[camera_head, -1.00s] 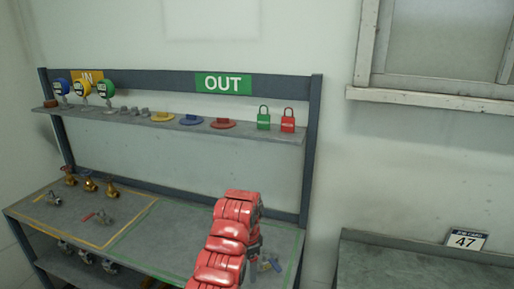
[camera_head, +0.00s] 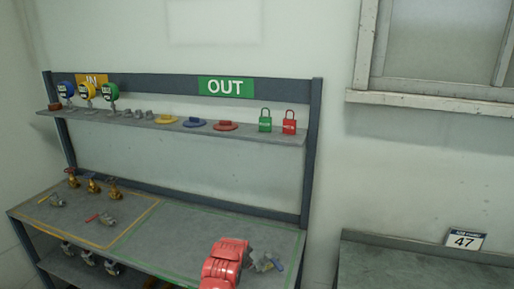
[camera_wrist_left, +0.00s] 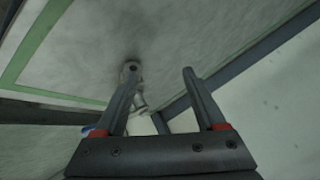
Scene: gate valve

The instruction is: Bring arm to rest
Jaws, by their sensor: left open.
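My left arm, with red covers, comes in at the bottom of the head view and hides its gripper there. In the left wrist view my left gripper (camera_wrist_left: 160,72) is open, its two dark fingers apart. A small grey valve with a blue handle (camera_head: 265,262) stands on the green-outlined part of the bench, just right of my arm. It also shows in the left wrist view (camera_wrist_left: 141,101), partly behind the left finger. I cannot tell whether the finger touches it. Nothing is clearly gripped. My right gripper is not in view.
The bench (camera_head: 180,235) has a yellow-outlined area with several valves at left. Its upper shelf (camera_head: 150,119) holds gauges, coloured discs, a green padlock (camera_head: 265,122) and a red padlock (camera_head: 289,123). A grey side table (camera_head: 400,268) with a 47 card stands at right.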

